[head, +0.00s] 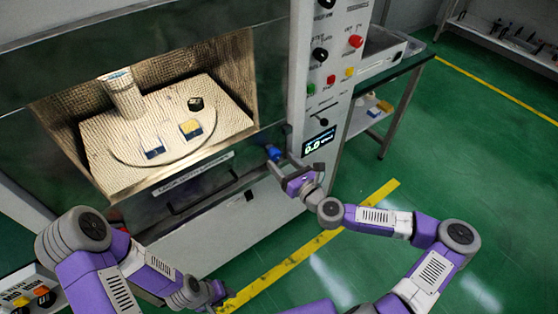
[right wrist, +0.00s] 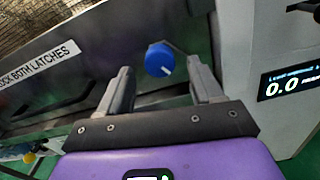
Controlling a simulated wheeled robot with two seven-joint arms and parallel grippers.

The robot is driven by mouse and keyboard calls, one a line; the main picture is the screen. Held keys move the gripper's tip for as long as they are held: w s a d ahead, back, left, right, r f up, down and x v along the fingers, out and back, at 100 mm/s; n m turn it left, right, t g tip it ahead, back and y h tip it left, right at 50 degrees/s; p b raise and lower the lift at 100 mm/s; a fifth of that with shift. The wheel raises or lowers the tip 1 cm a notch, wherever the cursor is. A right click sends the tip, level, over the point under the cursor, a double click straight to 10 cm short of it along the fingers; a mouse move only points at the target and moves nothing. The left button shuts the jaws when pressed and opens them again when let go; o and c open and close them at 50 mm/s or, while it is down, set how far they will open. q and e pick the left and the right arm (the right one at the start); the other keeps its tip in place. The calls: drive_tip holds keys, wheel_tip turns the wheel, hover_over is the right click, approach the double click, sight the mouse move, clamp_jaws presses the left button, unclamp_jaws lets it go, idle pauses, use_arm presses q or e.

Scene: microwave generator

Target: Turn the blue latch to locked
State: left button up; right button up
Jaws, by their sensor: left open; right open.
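The blue latch (head: 273,152) is a round knob on the lower right of the microwave generator's front, just left of the control column. In the right wrist view the blue latch (right wrist: 160,59) faces me with a white mark pointing down to the right. My right gripper (head: 283,164) is open, its fingertips on either side of the knob in the picture; in the wrist view the right gripper (right wrist: 160,78) has gaps between both fingers and the knob. I cannot tell how deep the fingers reach. My left gripper (head: 212,294) is open, low at the front, away from the latch.
The generator's chamber (head: 215,52) shows a textured interior with a cylinder and small blocks. A label (right wrist: 38,62) reading "LOCK BOTH LATCHES" and a dark handle (head: 205,190) are left of the latch. The display (head: 319,140) is close on the right. Green floor is free.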

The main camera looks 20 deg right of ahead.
drive_tip(key=shift+x, duration=1.1)
drive_tip(key=c, duration=1.1)
